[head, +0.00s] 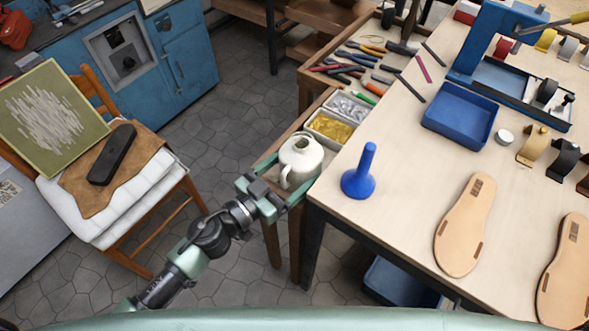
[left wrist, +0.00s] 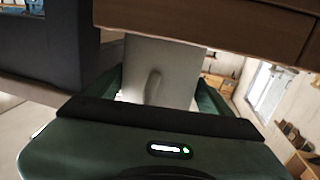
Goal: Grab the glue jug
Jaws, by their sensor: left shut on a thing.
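The glue jug (head: 300,158) is a white, round-bodied jug with a side handle. It stands roughly upright at the near end of the wooden side bench, beside the metal trays. My left gripper (head: 284,184) reaches it from the front left, its green fingers on either side of the jug and shut on it. In the left wrist view the pale jug (left wrist: 170,62) with its handle sits between the fingers (left wrist: 163,92). Whether its base touches the wood is hidden. My right gripper is not in view.
A blue cone-shaped tool (head: 359,178) stands on the worktable (head: 400,170) just right of the jug. A tray of yellow bits (head: 331,128) is behind the jug. A chair (head: 150,190) with a cushion is at left. Open floor (head: 235,120) lies between.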

